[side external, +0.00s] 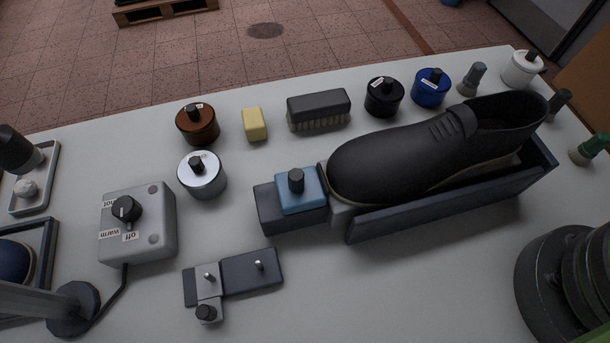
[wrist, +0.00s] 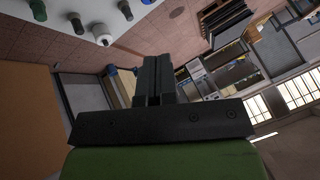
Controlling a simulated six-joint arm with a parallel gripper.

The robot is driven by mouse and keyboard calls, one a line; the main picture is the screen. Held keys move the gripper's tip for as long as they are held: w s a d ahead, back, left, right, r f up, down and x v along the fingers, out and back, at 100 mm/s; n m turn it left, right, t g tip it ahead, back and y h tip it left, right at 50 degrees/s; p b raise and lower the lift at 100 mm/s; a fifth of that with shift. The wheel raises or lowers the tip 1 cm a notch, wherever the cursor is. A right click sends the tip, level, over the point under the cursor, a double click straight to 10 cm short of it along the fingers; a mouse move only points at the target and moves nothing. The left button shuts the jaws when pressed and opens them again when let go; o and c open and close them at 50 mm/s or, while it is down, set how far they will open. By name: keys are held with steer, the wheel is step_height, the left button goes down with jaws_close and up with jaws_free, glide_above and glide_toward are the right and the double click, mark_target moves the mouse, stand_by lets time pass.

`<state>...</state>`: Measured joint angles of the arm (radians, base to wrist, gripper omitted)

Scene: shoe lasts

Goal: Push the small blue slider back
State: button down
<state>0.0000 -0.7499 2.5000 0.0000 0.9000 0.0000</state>
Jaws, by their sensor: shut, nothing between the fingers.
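The small blue slider (side external: 302,193) sits on a dark rail block (side external: 273,210) at the toe end of the black shoe (side external: 400,158). A short black knob (side external: 296,179) stands upright on it. The shoe lies in a dark blue cradle (side external: 450,203), with a grey piece between its toe and the slider. My gripper (wrist: 153,72) shows in the wrist view with its dark fingers together and nothing between them. It points away from the table, toward the room. In the side external view its fingers are not visible; only part of my arm shows at the lower right.
Tins, a yellow block (side external: 255,124) and a brush (side external: 318,109) line the table's back. A control box (side external: 138,222) with a knob stands at left. A dark plate with pegs (side external: 252,271) lies in front of the slider.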

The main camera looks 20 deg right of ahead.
steer(key=c, duration=1.3)
jaws_free()
steer(key=shift+w+a+r, duration=0.1)
steer(key=shift+w, duration=0.1)
steer(key=shift+o, duration=1.3)
steer(key=w+a+r+g, duration=0.1)
steer(key=w+a+g, duration=0.2)
steer(key=w+a, duration=0.3)
steer(key=shift+w+r+y, duration=0.25)
steer(key=shift+y, duration=0.15)
steer(key=g+h, duration=0.3)
steer(key=g, duration=0.1)
glide_toward(295, 175)
step_height(295, 175, down, 9)
steer(key=shift+w+d+f, duration=0.1)
steer(key=shift+d+f, duration=0.05)
jaws_close()
